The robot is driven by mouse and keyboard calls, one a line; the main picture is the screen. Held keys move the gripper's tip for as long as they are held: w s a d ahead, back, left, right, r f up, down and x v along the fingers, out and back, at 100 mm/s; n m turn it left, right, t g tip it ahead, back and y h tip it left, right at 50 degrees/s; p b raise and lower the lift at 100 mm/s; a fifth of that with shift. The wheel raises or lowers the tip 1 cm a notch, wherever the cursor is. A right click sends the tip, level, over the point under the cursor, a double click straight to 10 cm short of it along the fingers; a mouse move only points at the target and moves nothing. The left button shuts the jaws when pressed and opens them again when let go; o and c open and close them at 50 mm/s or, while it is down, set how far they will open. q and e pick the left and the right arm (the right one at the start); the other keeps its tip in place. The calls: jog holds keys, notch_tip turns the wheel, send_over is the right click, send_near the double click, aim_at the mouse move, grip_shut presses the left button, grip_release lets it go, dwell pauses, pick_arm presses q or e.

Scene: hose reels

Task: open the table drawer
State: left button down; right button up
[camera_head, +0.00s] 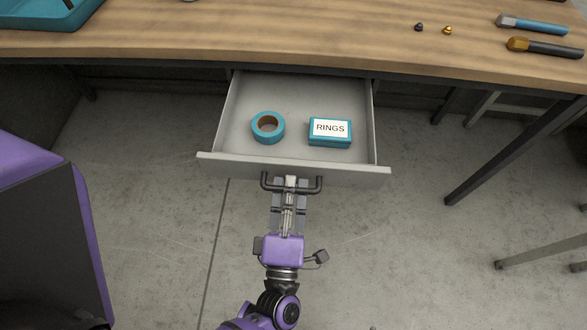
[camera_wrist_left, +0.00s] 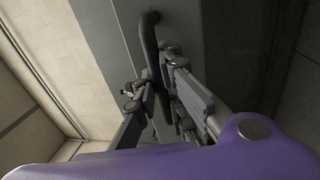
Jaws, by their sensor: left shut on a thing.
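The table drawer (camera_head: 220,162) is pulled well out from under the wooden tabletop, so its inside shows in the head view. A dark bar handle (camera_head: 311,186) is on its grey front. My left gripper (camera_head: 290,183) is shut on the handle near its middle. In the left wrist view, the handle (camera_wrist_left: 149,45) runs down between the fingers of my left gripper (camera_wrist_left: 160,88). In the drawer lie a teal roll of tape (camera_head: 267,138) and a teal box labelled RINGS (camera_head: 330,143). My right gripper is not in view.
The wooden table (camera_head: 300,35) carries a teal tray (camera_head: 50,12) at the left. Two chisel-like tools (camera_head: 545,48) and two small pointed pieces lie at the right. A dark table leg (camera_head: 500,160) stands right of the drawer. The concrete floor in front is mostly clear.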

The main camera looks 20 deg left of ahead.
pick_arm(q)
jog(key=shift+s, duration=0.25)
jog(key=c, duration=2.1)
grip_release()
